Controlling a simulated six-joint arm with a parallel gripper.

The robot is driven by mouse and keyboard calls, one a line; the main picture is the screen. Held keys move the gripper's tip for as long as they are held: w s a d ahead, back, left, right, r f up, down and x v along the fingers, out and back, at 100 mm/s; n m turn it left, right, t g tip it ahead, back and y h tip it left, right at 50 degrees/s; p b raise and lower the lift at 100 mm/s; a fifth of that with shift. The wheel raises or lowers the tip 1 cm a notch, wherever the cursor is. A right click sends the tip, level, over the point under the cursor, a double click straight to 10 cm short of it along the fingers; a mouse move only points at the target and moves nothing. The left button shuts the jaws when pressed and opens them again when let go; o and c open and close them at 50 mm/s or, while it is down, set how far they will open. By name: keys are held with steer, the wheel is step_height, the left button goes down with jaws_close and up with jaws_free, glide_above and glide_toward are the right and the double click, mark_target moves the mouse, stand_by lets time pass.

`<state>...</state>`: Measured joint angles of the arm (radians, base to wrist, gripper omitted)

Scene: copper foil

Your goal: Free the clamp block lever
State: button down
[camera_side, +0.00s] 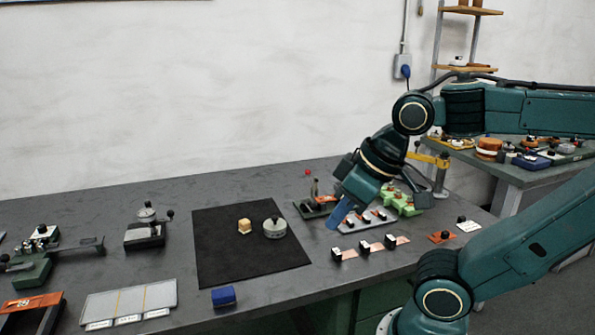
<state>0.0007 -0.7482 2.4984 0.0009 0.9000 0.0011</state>
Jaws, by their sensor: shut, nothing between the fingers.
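A small fixture that looks like the clamp block (306,210) stands at the back of the grey bench, right of the black mat. Its upright lever (315,187) rises from it, with a red knob (308,172) at the upper left. My gripper (336,220) reaches down from the right with its blue fingers shut and empty. The fingers appear just in front and to the right of the clamp block, close to a light plate (350,229) with several black-knobbed pieces. I cannot tell whether they touch anything. The gripper hides part of the clamp block's right side.
Copper strips with black blocks (364,247) lie in front of the plate. A green fixture (402,203) stands right of it. The black mat (225,265) holds a tan block (244,226) and a round grey weight (274,229). A blue block (223,296) sits near the front edge.

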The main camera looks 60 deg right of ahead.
steer(key=w+d+r+m+g+h, duration=0.3)
steer(key=w+d+m, duration=0.9)
steer(key=w+d, duration=0.4)
steer(key=w+d+f+m+g, duration=0.1)
steer(key=d+f+m, duration=0.5)
steer(key=d, duration=0.6)
steer(key=w+d+f+m+g, duration=0.2)
steer(key=d+f+m, duration=0.3)
steer(key=d, duration=0.6)
steer(key=shift+d+f+m+g+h, duration=0.3)
steer(key=shift+d+f+m+g, duration=0.15)
steer(key=shift+g, duration=0.35)
steer(key=shift+s+f, duration=0.1)
steer(key=shift+a+f, duration=0.15)
steer(key=shift+f, duration=5.15)
